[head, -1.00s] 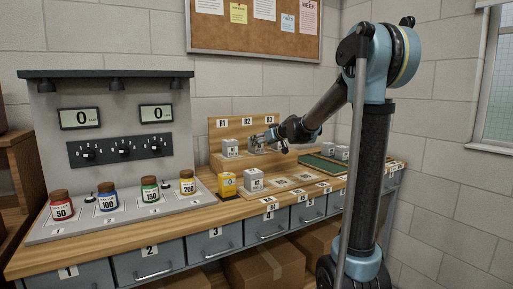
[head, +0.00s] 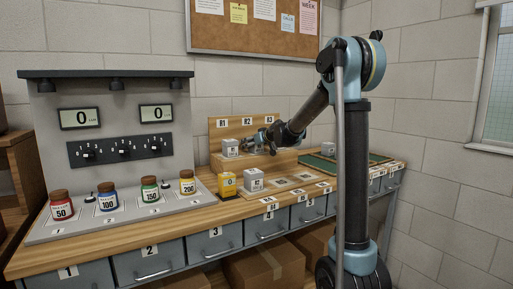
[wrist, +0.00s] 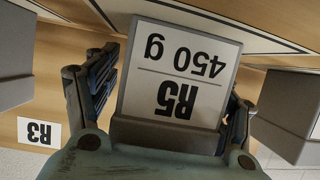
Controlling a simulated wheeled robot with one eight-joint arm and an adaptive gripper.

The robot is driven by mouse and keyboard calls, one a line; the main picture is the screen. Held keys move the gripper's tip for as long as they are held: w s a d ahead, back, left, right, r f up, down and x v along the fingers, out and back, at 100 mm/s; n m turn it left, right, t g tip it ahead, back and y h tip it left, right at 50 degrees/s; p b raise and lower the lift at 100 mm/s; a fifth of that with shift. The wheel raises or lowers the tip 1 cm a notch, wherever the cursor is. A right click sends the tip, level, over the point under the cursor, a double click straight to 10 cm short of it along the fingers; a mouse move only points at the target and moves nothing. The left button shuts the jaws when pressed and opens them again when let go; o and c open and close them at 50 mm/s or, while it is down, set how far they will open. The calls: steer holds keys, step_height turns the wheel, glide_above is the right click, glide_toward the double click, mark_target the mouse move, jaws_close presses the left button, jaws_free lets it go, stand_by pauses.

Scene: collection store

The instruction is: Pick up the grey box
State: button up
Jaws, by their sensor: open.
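A grey box (wrist: 165,135) with a white label reading "R5 450 g" fills the middle of the wrist view. My gripper (wrist: 170,95) is open, with one finger on each side of this box. Whether the fingers touch it I cannot tell. In the head view my gripper (head: 264,142) is at the wooden shelf (head: 221,124), in front of the slots marked R1 to R3, and mostly hides the box there. Another grey box (head: 230,148) stands on the shelf to its left. A grey box (head: 253,181) stands on the bench below.
In the wrist view other grey boxes flank the held space, one at right (wrist: 290,120) and one at left (wrist: 15,60). A yellow block (head: 227,186) stands on the bench. A green tray (head: 330,162) lies at right. Several jars stand before the grey display panel (head: 110,180).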

steer(key=shift+c, duration=0.2)
steer(key=c, duration=1.4)
steer(key=shift+w, duration=0.1)
